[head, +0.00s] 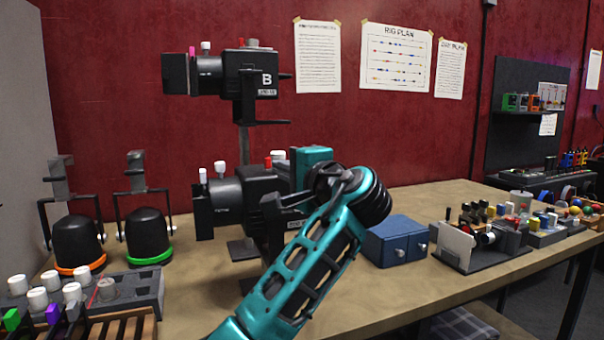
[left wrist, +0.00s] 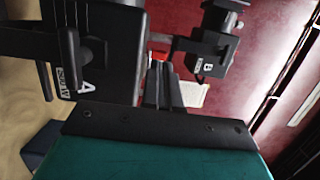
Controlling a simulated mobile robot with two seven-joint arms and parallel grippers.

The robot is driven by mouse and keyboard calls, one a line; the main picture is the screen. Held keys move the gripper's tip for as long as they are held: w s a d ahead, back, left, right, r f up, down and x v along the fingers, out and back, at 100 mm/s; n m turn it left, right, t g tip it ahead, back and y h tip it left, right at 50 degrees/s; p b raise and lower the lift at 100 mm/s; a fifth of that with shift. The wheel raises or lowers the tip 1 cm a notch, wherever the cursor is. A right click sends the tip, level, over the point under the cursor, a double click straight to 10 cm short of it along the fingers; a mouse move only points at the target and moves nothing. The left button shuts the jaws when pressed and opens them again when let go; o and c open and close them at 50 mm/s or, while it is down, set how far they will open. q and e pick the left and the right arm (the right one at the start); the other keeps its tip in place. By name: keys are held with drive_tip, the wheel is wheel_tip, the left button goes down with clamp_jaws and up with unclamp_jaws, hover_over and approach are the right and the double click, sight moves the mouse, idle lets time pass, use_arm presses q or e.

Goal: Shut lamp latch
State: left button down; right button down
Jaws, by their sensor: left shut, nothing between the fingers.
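Two black lamps stand one above the other on a post. The upper lamp (head: 250,75) is marked B, and the lower lamp (head: 232,198) reads A in the left wrist view (left wrist: 98,60). I cannot make out which part is the latch. My left gripper (head: 292,170) is at the right rear of lamp A, partly hidden by it and my arm. In the left wrist view its fingers (left wrist: 163,85) are together and empty, beside lamp A, with lamp B (left wrist: 208,50) beyond.
Two black domed lamps with orange (head: 80,264) and green (head: 149,257) rings stand at left. A grey knob box (head: 130,287) is in front. A blue box (head: 397,241) and a rack of small parts (head: 480,250) stand right. The table (head: 450,288) is bare at front right.

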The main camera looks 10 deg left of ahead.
sight(267, 163)
use_arm(q)
drive_tip(key=shift+x, duration=1.5)
drive_tip(key=shift+w+a+r+m+t+h+p, duration=0.1)
drive_tip(key=shift+w+a+m+t+h+p, duration=0.1)
drive_tip(key=shift+a+m+t+h+p, duration=0.6)
drive_tip(key=shift+w+m+t+h+p, duration=0.15)
drive_tip(key=shift+m+t+h+p, duration=0.15)
drive_tip(key=shift+h+p, duration=0.15)
drive_tip(key=shift+a+h, duration=0.1)
drive_tip(key=shift+h, duration=0.25)
drive_tip(key=shift+m, duration=0.3)
use_arm(e)
drive_tip(key=shift+s+d+r+h, duration=0.3)
drive_tip(key=shift+d+r, duration=0.25)
drive_tip(key=shift+s, duration=0.1)
